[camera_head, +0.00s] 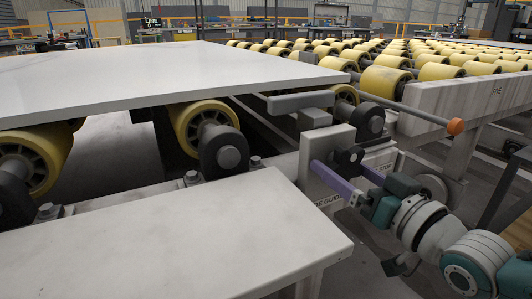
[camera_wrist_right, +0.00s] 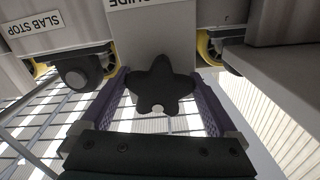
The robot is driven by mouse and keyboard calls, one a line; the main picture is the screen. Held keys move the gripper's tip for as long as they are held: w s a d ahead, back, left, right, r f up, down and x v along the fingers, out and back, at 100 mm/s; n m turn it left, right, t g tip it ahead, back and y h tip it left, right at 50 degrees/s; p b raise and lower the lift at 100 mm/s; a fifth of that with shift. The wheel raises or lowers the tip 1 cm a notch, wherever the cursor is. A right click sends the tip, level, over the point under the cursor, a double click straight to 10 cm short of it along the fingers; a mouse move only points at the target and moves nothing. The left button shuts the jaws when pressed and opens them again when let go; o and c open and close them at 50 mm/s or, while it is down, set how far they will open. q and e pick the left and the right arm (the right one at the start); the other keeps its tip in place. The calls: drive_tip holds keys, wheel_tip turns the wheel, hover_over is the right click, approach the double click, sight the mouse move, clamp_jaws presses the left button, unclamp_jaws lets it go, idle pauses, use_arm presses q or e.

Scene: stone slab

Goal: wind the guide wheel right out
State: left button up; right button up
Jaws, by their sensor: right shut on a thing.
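The guide wheel is a black star-shaped knob (camera_wrist_right: 160,82) on a pale box under a label reading GUIDE in the right wrist view. In the head view the wheel (camera_head: 352,155) shows at the box's front, partly hidden by a finger. My right gripper (camera_head: 345,168) has its purple fingers on either side of the wheel and is shut on it; the fingers also flank it in the wrist view (camera_wrist_right: 161,88). A grey guide bar (camera_head: 300,101) stands above the box beside the slab edge. My left gripper is out of view.
A large pale slab (camera_head: 150,72) lies on yellow rollers (camera_head: 204,125) at the left. A lever with an orange tip (camera_head: 455,126) sticks out right of the box. A SLAB STOP label (camera_wrist_right: 42,24) and a round black knob (camera_wrist_right: 84,73) are close by. A bare pale top (camera_head: 185,240) fills the front left.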

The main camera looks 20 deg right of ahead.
drive_tip(key=shift+n, duration=1.2)
drive_tip(key=o, duration=1)
drive_tip(key=shift+d, duration=0.1)
drive_tip(key=s+p, duration=0.1)
drive_tip(key=s, duration=0.2)
drive_tip(key=s+p, duration=0.1)
drive_tip(key=s, duration=0.2)
drive_tip(key=s+p, duration=0.1)
drive_tip(key=s, duration=0.3)
drive_tip(key=shift+d+p, duration=0.35)
